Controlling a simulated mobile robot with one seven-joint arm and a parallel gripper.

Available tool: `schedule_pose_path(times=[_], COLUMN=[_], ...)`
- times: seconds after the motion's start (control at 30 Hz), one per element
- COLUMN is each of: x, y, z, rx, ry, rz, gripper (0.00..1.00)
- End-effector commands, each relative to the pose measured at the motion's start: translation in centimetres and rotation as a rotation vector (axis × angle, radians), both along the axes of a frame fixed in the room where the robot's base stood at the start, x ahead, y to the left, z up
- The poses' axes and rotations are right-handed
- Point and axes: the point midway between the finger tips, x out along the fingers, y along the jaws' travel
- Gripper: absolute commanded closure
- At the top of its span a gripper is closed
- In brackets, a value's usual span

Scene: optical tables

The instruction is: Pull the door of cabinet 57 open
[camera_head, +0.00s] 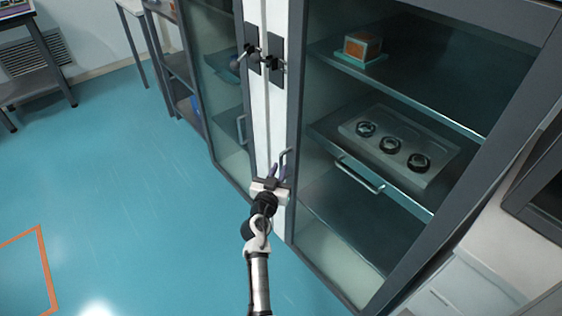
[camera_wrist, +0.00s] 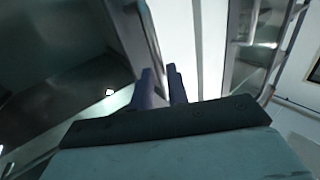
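A tall cabinet with a grey-framed glass door (camera_head: 296,110) stands at the right in the head view. No number is readable, so I cannot tell which cabinet is 57. Its door looks closed. A curved metal handle (camera_head: 285,159) sits low on the door's left frame. My gripper (camera_head: 275,171) is at this handle's lower part, with its two fingers apart. In the wrist view, the purple-grey fingers (camera_wrist: 161,72) stand apart with a narrow gap. The handle bar (camera_wrist: 152,40) runs down toward that gap. I cannot tell whether either finger touches it.
A second glass cabinet door (camera_head: 215,85) with its own handle (camera_head: 241,129) stands left, across a white strip (camera_head: 262,120). Dark latches (camera_head: 275,65) sit higher up. Behind the glass are a tray (camera_head: 405,150) and an orange box (camera_head: 362,46). The blue floor (camera_head: 130,190) at left is clear.

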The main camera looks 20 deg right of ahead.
Motion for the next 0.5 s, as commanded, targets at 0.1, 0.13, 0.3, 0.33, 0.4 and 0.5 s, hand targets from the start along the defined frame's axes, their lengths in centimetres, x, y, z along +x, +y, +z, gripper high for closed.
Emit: schedule_pose_path(times=[0.1,0.13,0.3,0.33,0.4,0.5], x=[1.3,1.6,2.3,2.3,2.4,2.4], y=[-1.0,-1.2,-1.7,-1.7,-1.7,-1.7], z=[0.2,0.1,0.0,0.0,0.0,0.0], rx=[-0.002,-0.001,-0.001,-0.001,-0.001,-0.001], ry=[0.0,0.0,0.0,0.0,-0.001,-0.001], rz=[0.0,0.0,0.0,0.0,0.001,0.001], gripper=[0.84,0.84,0.84,0.84,0.84,0.84])
